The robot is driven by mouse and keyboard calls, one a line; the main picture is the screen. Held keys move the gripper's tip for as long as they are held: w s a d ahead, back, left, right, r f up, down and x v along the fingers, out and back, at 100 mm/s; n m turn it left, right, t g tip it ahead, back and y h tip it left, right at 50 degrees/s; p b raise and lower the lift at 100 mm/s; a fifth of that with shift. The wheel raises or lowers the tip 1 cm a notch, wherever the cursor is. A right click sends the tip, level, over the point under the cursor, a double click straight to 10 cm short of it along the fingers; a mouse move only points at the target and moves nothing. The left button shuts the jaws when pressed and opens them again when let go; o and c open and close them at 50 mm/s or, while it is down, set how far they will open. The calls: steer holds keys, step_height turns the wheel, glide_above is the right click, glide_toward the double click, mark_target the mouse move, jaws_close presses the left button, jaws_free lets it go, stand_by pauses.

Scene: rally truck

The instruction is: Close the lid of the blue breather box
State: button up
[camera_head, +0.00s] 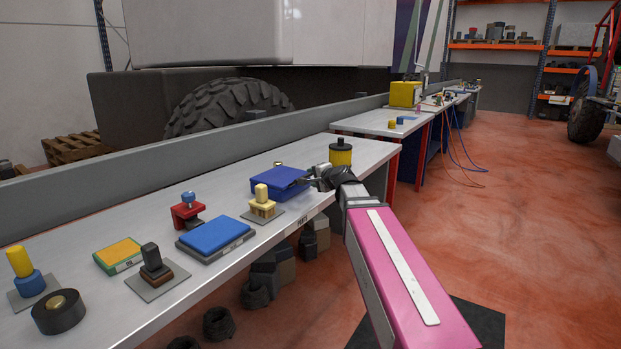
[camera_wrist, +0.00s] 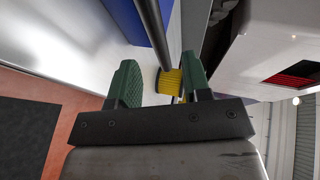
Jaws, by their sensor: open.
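The dark blue box (camera_head: 279,182) sits on the long grey workbench, left of my gripper in the head view. Its top looks slightly tilted, but I cannot tell how far its lid stands open. My gripper (camera_head: 311,181) is at the box's right side, and I cannot tell whether it touches. In the wrist view my gripper (camera_wrist: 162,75) is open, with two green fingers apart. A blue surface (camera_wrist: 154,25) and a dark bar (camera_wrist: 178,35) show past the fingertips; the bar runs between the fingers' directions. Nothing is clearly held.
A yellow cylinder with a black cap (camera_head: 341,153) stands just behind my gripper; its yellow ribbed body shows in the wrist view (camera_wrist: 170,83). Nearer on the bench (camera_head: 95,240) are a beige fixture (camera_head: 262,207), a flat blue-topped case (camera_head: 215,236) and a red clamp (camera_head: 187,215).

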steer(key=v, duration=0.7)
